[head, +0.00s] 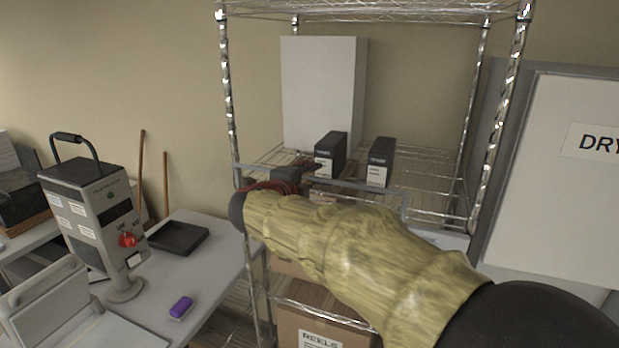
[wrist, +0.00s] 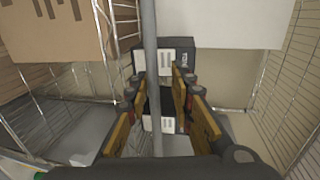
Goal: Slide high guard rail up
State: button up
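The high guard rail (head: 372,185) is a thin grey bar across the front of the wire shelf, with a bent-down end at the right. In the wrist view the rail (wrist: 149,75) runs from top to bottom through the middle of the picture. My gripper (head: 308,170) is at the rail's left half, partly hidden by my arm in its yellow-green sleeve. In the wrist view my gripper (wrist: 157,98) has its brown-padded fingers apart, one on each side of the rail. Gaps show between the rail and the fingers, so they do not appear to press on it.
Two dark boxes with white labels, a left one (head: 330,156) and a right one (head: 380,162), stand on the shelf behind the rail. A tall white box (head: 318,92) stands behind them. Chrome posts (head: 228,90) flank the shelf. A table (head: 222,262) with a grey machine (head: 88,222) is at left.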

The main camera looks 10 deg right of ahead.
jog(key=shift+a+f, duration=0.1)
jog(key=v, duration=1.2)
jog(key=shift+w, duration=0.1)
